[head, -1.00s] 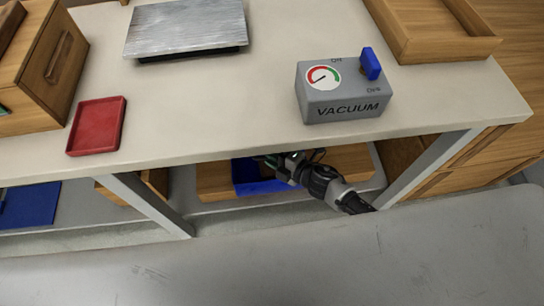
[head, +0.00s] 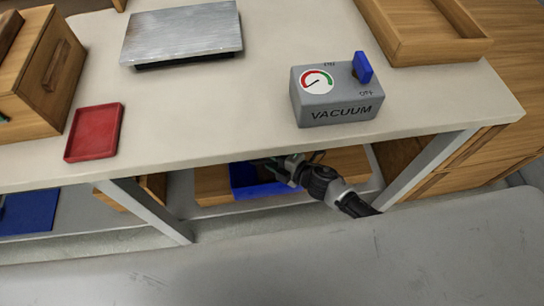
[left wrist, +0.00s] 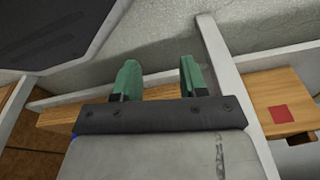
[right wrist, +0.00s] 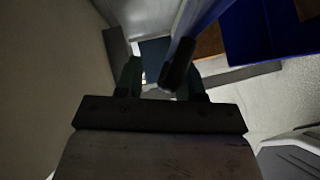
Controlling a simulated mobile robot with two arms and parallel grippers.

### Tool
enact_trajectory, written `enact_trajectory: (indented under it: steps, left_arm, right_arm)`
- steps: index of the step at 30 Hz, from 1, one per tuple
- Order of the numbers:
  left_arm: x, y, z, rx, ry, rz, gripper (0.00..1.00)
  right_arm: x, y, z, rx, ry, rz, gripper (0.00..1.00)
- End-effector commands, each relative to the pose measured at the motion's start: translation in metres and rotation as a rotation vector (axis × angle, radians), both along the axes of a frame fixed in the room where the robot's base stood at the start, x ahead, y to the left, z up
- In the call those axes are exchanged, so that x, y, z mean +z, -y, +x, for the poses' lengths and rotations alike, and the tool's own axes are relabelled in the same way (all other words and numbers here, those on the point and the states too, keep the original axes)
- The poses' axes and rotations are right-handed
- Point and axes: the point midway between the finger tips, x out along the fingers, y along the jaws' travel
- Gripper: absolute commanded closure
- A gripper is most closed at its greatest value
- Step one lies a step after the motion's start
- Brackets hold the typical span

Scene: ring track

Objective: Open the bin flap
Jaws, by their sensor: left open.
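A blue panel (head: 250,182), which seems to be the bin flap, is set in a wooden box on the low shelf under the table. The tabletop hides its upper part. My right gripper (head: 280,167) is at the panel's right side, partly under the table edge. In the right wrist view a blue surface (right wrist: 272,30) is at upper right. The fingers (right wrist: 158,78) are apart in shadow, with a dark bar by the right finger; I cannot tell whether they hold it. My left gripper (left wrist: 159,80) is open and empty in its wrist view, outside the head view.
On the tabletop (head: 210,110) stand a grey vacuum box (head: 335,110) with a blue switch, a red tray (head: 94,131), a metal plate (head: 183,32) and a wooden tray (head: 440,52). The table legs (head: 150,208) flank the wooden box. A blue mat (head: 28,212) lies at lower left.

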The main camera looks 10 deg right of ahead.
Motion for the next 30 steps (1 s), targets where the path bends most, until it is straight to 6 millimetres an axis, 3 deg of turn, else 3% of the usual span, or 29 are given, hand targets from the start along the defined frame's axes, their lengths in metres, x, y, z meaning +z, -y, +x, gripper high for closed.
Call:
enact_trajectory:
  steps: [7, 21, 30]
  left_arm:
    - [0.002, 0.0, 0.0, 0.0, 0.006, -0.001, 0.57]
    - [-0.024, -0.003, -0.025, -0.003, -0.017, 0.0, 0.57]
    - [-0.026, -0.004, -0.028, -0.004, -0.021, 0.001, 0.57]
  right_arm:
    - [0.003, 0.006, -0.008, 0.001, -0.002, 0.003, 0.62]
    - [0.02, 0.068, -0.066, -0.003, -0.002, 0.001, 0.62]
    - [0.024, 0.078, -0.074, -0.002, 0.0, 0.001, 0.62]
